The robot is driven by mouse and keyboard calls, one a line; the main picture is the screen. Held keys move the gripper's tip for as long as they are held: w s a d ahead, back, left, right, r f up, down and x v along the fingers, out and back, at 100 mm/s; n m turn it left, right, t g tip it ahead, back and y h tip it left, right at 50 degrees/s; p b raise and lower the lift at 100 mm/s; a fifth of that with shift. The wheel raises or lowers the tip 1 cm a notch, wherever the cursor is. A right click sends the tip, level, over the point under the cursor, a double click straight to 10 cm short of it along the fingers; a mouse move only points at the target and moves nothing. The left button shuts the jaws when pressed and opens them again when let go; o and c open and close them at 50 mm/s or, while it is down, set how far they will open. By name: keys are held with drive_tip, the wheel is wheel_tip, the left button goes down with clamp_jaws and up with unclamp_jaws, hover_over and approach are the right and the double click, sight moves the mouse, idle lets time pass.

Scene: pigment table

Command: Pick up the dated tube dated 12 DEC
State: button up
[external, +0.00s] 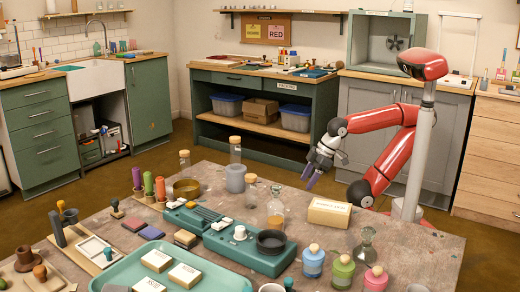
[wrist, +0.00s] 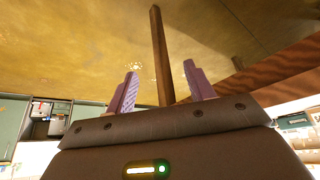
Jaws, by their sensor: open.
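No tube with a readable 12 DEC date shows in either view; the small labels cannot be read. My gripper (external: 311,177) hangs above the back edge of the worktable (external: 418,228) in the external view, left of the red arm. Its purple fingers point down and to the left. In the wrist view the fingers (wrist: 162,72) stand apart with nothing between them; a brown post (wrist: 158,50) shows behind the gap. Cork-stoppered glass vessels, one tall (external: 236,155) and one short (external: 252,192), stand on the table left of my gripper.
A cream labelled box (external: 329,213) stands below my gripper. A stoppered amber bottle (external: 275,213), a green device (external: 250,252) and a teal tray (external: 205,258) are further left and forward. Blue, green and pink jars (external: 343,270) stand at the front. The table's right side has bare room.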

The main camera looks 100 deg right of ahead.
wheel_tip(320, 180, up, 18)
drive_tip(key=f+n+y, duration=0.1)
drive_tip(key=n, duration=0.1)
hover_over(182, 158)
drive_tip(key=s+d, duration=0.2)
drive_tip(key=s, duration=0.2)
drive_tip(key=shift+s+a+r+t, duration=0.1)
drive_tip(key=shift+a+r+t, duration=0.15)
drive_tip(key=shift+t, duration=0.05)
drive_tip(key=shift+w+f, duration=0.25)
drive_tip(key=shift+w, duration=0.35)
drive_tip(key=x, duration=0.3)
drive_tip(key=b+x, duration=0.1)
drive_tip(key=x, duration=0.2)
drive_tip(key=shift+s+d+f, duration=0.15)
drive_tip(key=shift+s+f, duration=0.15)
drive_tip(key=shift+f, duration=0.1)
drive_tip(key=shift+w+f, duration=0.25)
drive_tip(key=shift+f, duration=0.1)
